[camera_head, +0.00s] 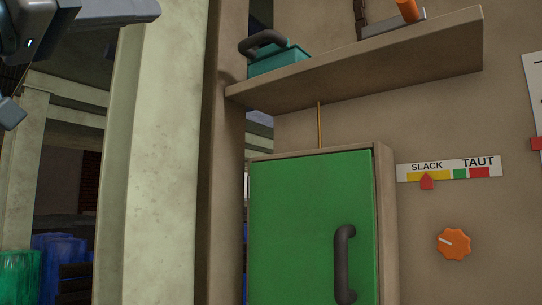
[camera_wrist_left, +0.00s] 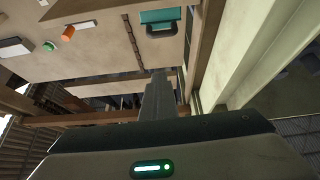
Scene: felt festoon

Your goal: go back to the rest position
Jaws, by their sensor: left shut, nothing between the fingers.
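My left gripper (camera_wrist_left: 158,82) is shut and empty in the left wrist view, its fingers together and pointing away from the camera. In the head view, grey parts of my left arm (camera_head: 85,14) enter at the top left corner, left of the pale pillar and apart from the wall. My right gripper is in neither view.
A green door (camera_head: 295,220) with a dark handle is closed on the wall cabinet. Above it, a shelf (camera_head: 370,62) holds a teal box (camera_head: 280,60). A slack-taut gauge (camera_head: 448,170) and orange knob (camera_head: 453,244) are at right. A pale pillar (camera_head: 160,150) stands left.

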